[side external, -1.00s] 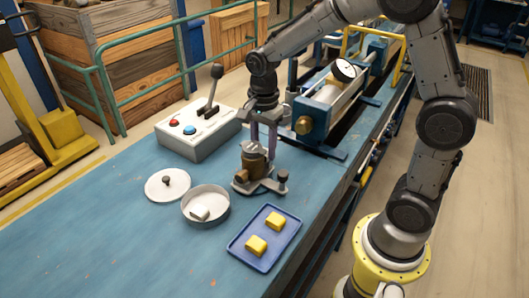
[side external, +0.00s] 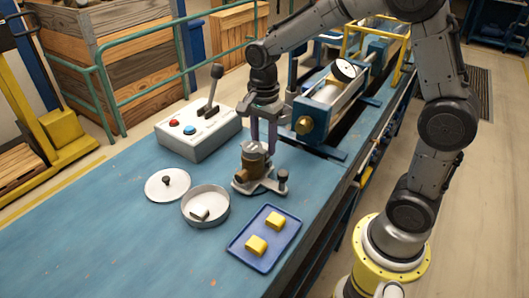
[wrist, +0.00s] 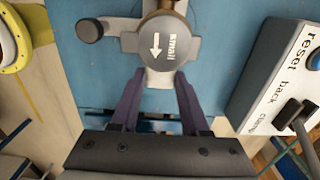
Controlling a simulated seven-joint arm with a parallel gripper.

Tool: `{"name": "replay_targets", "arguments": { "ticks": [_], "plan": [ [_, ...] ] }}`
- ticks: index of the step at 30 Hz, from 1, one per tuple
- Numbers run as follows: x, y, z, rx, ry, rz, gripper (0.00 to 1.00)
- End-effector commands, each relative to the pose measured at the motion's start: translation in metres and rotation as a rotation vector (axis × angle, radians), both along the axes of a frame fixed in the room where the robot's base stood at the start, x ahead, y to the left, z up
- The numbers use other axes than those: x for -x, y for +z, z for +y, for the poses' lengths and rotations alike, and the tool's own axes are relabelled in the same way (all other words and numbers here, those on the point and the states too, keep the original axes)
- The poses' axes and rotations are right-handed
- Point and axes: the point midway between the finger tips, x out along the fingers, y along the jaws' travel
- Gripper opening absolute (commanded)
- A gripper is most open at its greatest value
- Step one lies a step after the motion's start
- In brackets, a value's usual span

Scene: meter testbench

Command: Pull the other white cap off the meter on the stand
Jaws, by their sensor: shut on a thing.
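The meter (side external: 253,160) stands upright in its stand, a brass-brown body with a grey round lid. The lid, with an arrow on it, shows in the wrist view (wrist: 163,42). A white cap (wrist: 160,78) sits on the meter's side port facing my gripper. My gripper (wrist: 160,80) is shut on this cap, one purple finger on each side; the cap is still against the meter. Another white cap (side external: 200,213) lies loose in the round grey dish (side external: 220,216).
A lid with a knob (side external: 155,187) lies left of the dish. A blue tray (side external: 244,240) holds two yellow pieces (side external: 257,246). The control box (side external: 190,149) with lever stands behind left, the blue bench rig with gauge (side external: 318,122) behind right. The front left bench is clear.

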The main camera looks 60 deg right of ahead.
Motion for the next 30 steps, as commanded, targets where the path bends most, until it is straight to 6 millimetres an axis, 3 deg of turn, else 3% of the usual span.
{"name": "replay_targets", "arguments": {
  "ticks": [30],
  "plan": [
    [0.0,0.026,0.0,0.0,0.0,0.0,0.14]
  ]
}}
